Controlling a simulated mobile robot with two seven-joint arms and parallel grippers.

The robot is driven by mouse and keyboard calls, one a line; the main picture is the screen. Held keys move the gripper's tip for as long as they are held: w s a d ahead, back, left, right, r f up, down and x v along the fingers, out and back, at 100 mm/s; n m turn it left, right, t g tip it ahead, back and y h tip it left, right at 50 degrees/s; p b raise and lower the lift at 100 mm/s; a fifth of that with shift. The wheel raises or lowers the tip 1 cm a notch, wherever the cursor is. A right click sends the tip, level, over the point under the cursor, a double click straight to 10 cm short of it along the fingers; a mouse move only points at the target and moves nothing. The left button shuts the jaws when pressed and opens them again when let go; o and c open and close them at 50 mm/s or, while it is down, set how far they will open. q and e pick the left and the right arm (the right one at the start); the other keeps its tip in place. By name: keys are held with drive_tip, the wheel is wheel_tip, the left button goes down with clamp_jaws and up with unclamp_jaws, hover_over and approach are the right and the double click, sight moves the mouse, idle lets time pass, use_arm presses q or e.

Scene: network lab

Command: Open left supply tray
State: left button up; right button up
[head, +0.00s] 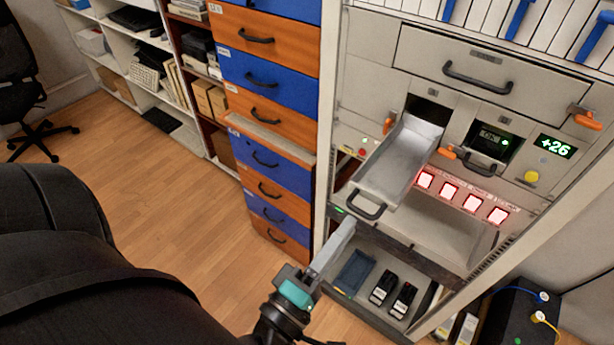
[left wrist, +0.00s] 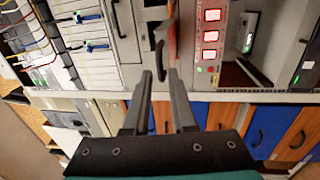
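The left supply tray (head: 392,168), a pale metal open-topped tray, sticks out of its slot in the grey rack in the head view. Its dark handle (head: 368,207) is at the near end. My left gripper (head: 343,240) is just below and left of that handle, apart from it as far as I can see. In the left wrist view the two fingers (left wrist: 160,74) stand apart with a gap between them. A dark handle-like bar (left wrist: 158,58) shows beyond the gap; I cannot tell whether it is the tray's. My right gripper is not in view.
Right of the tray is a closed bay with a dark handle (head: 480,167) and a green display (head: 555,147). Lit red panels (head: 448,190) run beneath. A lower shelf holds black devices (head: 383,288) and a blue tray (head: 354,272). A blue-orange drawer cabinet (head: 268,110) stands left; floor in front is clear.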

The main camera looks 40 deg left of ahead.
use_arm(q)
drive_tip(key=s+f+b, duration=0.1)
drive_tip(key=s, duration=0.9)
drive_tip(key=shift+a+f, duration=0.15)
drive_tip(key=shift+f, duration=0.15)
drive_tip(key=shift+w, duration=0.1)
wheel_tip(320, 180, down, 36)
drive_tip(key=m+g+h+b, duration=0.3)
drive_tip(key=m+g+b, duration=0.5)
drive_tip(key=m, duration=0.5)
drive_tip(key=s+a+f+m+g+y+b, duration=0.1)
drive_tip(key=s+f+g, duration=0.4)
drive_tip(key=f, duration=0.7)
drive_tip(key=s+a+f+m+g+y+b, duration=0.2)
drive_tip(key=s+a+f+m+g+b, duration=0.2)
drive_tip(key=s+f, duration=0.6)
wheel_tip(320, 180, down, 3)
drive_tip(key=shift+s+a+r+m+g+y+b, duration=0.15)
drive_tip(key=shift+a+m+g+y+b, duration=0.2)
drive_tip(key=shift+m+g, duration=0.6)
